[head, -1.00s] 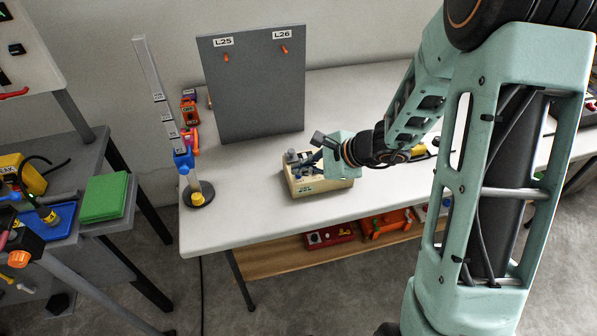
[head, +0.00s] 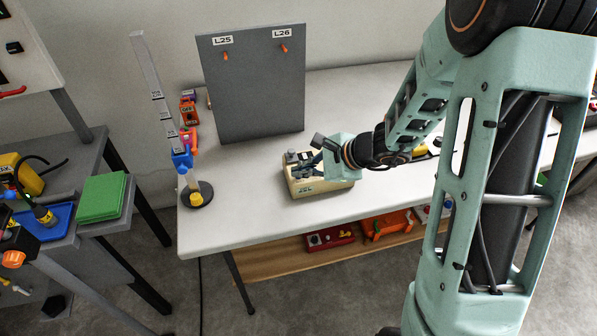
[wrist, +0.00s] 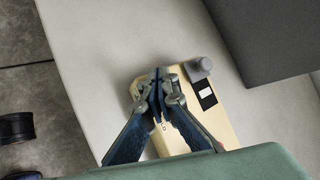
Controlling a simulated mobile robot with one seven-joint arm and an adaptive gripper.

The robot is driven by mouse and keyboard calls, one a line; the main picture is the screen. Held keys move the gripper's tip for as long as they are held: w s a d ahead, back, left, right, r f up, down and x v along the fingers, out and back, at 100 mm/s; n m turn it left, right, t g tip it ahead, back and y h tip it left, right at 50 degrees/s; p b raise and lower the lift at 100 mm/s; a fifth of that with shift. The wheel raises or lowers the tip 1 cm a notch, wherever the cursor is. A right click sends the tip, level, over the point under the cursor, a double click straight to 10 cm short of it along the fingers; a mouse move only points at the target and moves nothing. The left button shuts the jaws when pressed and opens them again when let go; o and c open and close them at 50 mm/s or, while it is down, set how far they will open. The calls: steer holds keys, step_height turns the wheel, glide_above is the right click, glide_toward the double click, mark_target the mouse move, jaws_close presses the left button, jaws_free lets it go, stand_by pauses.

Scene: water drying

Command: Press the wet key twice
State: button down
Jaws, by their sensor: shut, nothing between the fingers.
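A cream-coloured box-shaped device (head: 318,188) sits on the white table, with dark lettering on its front side. It also shows in the wrist view (wrist: 221,124), with a grey knob (wrist: 199,67) and a small black-framed white label (wrist: 205,94) on top. My gripper (wrist: 160,75) is shut and empty, its fingertips over the top of the device. In the head view my gripper (head: 316,158) reaches in from the right. The fingers hide part of the device's top, so I cannot see the wet key or tell whether the fingertips touch it.
A grey upright board (head: 252,95) with labels L25 and L26 stands behind the device. The white table (head: 240,222) is clear in front. A shelf below holds red and orange items.

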steer(key=shift+r, duration=0.5)
step_height(320, 180, up, 6)
steer(key=p, duration=0.4)
steer(key=shift+p, duration=0.4)
steer(key=shift+w, duration=0.1)
stand_by(1.6)
